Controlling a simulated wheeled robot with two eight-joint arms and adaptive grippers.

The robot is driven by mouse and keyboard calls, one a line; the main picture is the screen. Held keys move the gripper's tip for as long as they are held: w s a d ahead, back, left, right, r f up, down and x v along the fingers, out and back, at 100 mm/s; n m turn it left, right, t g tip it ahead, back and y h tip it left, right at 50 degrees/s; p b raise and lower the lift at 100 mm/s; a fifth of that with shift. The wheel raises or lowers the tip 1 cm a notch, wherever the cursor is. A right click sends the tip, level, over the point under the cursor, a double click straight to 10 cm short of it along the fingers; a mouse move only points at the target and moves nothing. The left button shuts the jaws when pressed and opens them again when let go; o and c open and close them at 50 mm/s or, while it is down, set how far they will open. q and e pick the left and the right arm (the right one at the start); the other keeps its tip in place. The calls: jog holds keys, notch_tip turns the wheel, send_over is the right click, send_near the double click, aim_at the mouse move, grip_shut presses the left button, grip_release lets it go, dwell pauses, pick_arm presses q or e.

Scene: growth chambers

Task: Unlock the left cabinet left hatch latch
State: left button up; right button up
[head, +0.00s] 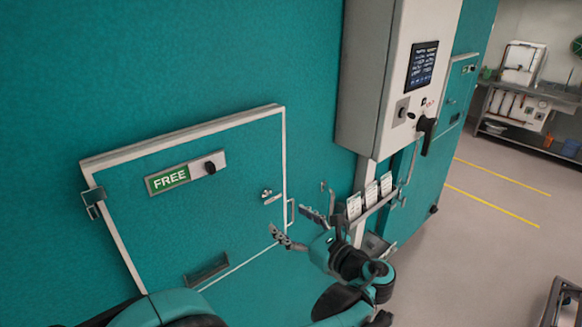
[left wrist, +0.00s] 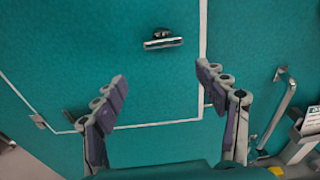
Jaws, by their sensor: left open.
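The hatch (head: 225,225) is a teal door with a white edge, set in the teal cabinet wall and shut. Its latch (head: 267,195) is a small metal piece near the door's right edge. In the left wrist view the latch (left wrist: 163,40) shows as a dark knob over a pale bar, lying roughly level. My left gripper (head: 288,220) is open and empty, below and right of the latch in the head view. In the left wrist view its fingers (left wrist: 161,76) are spread, with the latch beyond the tips and apart from them. My right gripper is not in view.
A green FREE sign (head: 168,180) and a dark knob (head: 210,167) are on the hatch. A metal handle (head: 290,212) is on the wall right of it. A grey control box (head: 385,90) juts out further right, above a rack of white cards (head: 370,197). Open floor lies right.

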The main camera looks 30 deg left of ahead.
aim_at(274, 199)
pick_arm(q)
jog(key=shift+m+y, duration=0.4)
jog(key=w+a, duration=0.1)
jog(key=a, duration=0.1)
jog(key=w+a+r, duration=0.1)
jog(key=a, duration=0.1)
jog(key=w+a+r, duration=0.1)
jog(key=a, duration=0.1)
jog(key=shift+w+a+p, duration=0.15)
jog(key=shift+w+p, duration=0.1)
jog(key=shift+p, duration=0.05)
jog(key=c, duration=1.2)
